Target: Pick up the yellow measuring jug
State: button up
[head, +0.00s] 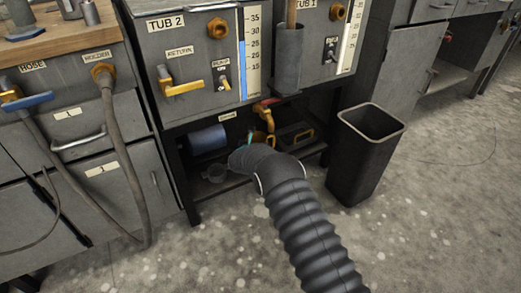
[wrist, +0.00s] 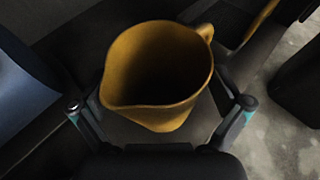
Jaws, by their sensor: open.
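The yellow measuring jug (wrist: 158,75) stands open-topped in the middle of the wrist view, its spout toward the lower left and its handle at the upper right. My gripper (wrist: 161,106) is open, with one finger on each side of the jug. Dark gaps show between the fingertips and the jug's wall, and I cannot tell whether either touches. In the head view my arm reaches to the low shelf under tub 2 and covers most of the gripper. Some yellow shows there just above the arm, below a red-handled valve (head: 267,102).
A dark bin (head: 365,150) stands on the floor at the right.

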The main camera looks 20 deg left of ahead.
jog(key=shift+x, duration=1.25)
jog(key=c, duration=0.9)
jog(key=shift+c, duration=0.2)
jog(key=shift+r, duration=0.15)
